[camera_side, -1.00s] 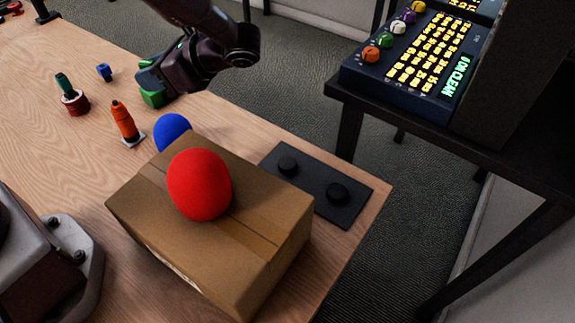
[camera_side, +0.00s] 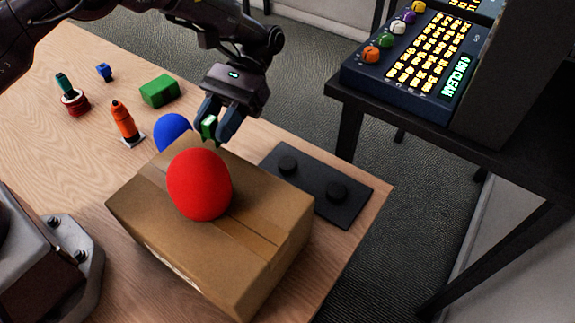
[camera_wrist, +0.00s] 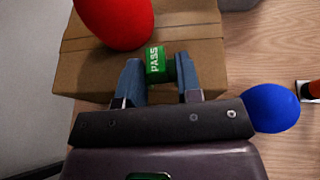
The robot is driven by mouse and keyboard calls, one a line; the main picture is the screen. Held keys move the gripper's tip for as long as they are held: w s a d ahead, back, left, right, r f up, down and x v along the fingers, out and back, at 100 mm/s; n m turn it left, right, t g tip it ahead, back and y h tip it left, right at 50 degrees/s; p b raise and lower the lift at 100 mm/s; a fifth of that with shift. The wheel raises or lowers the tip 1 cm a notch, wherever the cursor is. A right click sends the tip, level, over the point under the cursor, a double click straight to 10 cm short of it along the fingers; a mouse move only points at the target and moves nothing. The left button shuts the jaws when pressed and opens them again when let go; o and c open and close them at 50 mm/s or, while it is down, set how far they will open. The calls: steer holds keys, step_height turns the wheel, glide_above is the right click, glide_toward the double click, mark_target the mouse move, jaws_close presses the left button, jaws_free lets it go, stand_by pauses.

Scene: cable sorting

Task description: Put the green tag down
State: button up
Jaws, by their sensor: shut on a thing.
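The green tag (camera_wrist: 158,63), with white lettering that reads PASS, sits between the fingertips of my gripper (camera_wrist: 161,75) in the wrist view. In the side view the tag (camera_side: 208,126) shows between the jaws of my gripper (camera_side: 215,124), which is shut on it. The gripper points down near the far edge of the cardboard box. The wrist view shows the tag in front of the box top. I cannot tell how high it is above the box.
The cardboard box (camera_side: 255,205) carries a red ball (camera_side: 199,184). A blue ball (camera_side: 172,132) is behind it. A black plate with two knobs (camera_side: 315,183) lies to the right. An orange bottle (camera_side: 124,121), a green block (camera_side: 159,91) and a red-ringed green peg (camera_side: 74,100) stand left.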

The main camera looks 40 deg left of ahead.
steer(key=w+d+n+t+h, duration=0.4)
steer(key=d+n+h, duration=0.1)
steer(key=n+h, duration=0.3)
steer(key=n+t+h, duration=0.4)
steer(key=n+t, duration=0.4)
steer(key=t, duration=0.1)
glide_above(283, 160)
step_height(283, 160, down, 3)
steer(key=shift+n, duration=0.3)
step_height(283, 160, down, 10)
steer(key=shift+r, duration=0.25)
steer(key=shift+f, duration=0.1)
steer(key=o, duration=0.9)
steer(key=shift+f, duration=0.1)
steer(key=shift+d, duration=0.1)
